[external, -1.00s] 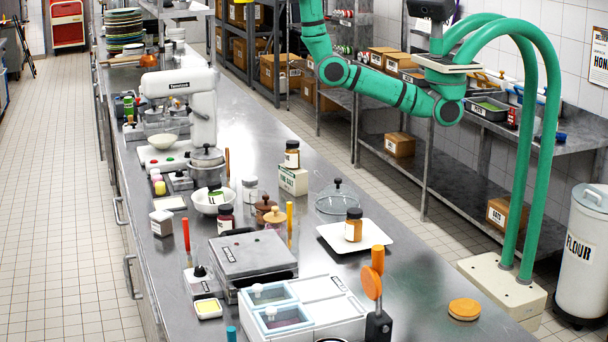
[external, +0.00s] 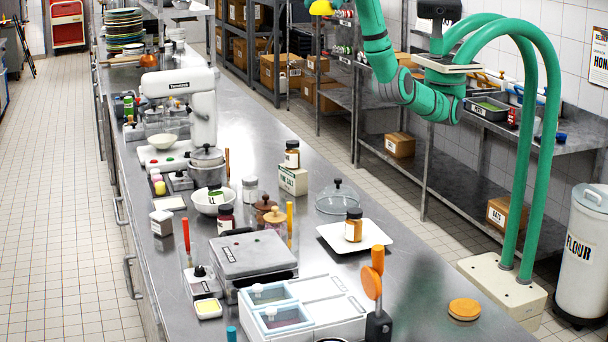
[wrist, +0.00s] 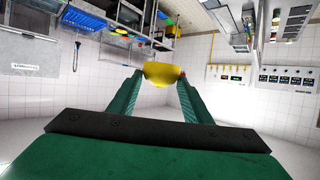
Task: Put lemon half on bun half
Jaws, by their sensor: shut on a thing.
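My gripper (wrist: 162,76) is shut on a yellow lemon half (wrist: 163,72), held between its two fingertips in the wrist view. The lemon half also shows at the top edge of the external view (external: 321,8), high above and beyond the counter; the gripper's fingers are not clearly visible there. A round, flat orange-brown piece (external: 464,309), which looks like the bun half, lies on the bare counter at the front right. It is well apart from my gripper. Its top looks empty.
The steel counter (external: 420,280) is clear around the round piece. A white plate (external: 335,240) with a jar (external: 353,225), a glass dome (external: 338,202) and a white lidded bin (external: 320,320) stand left of it. Green curved pipes (external: 545,150) rise at the right.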

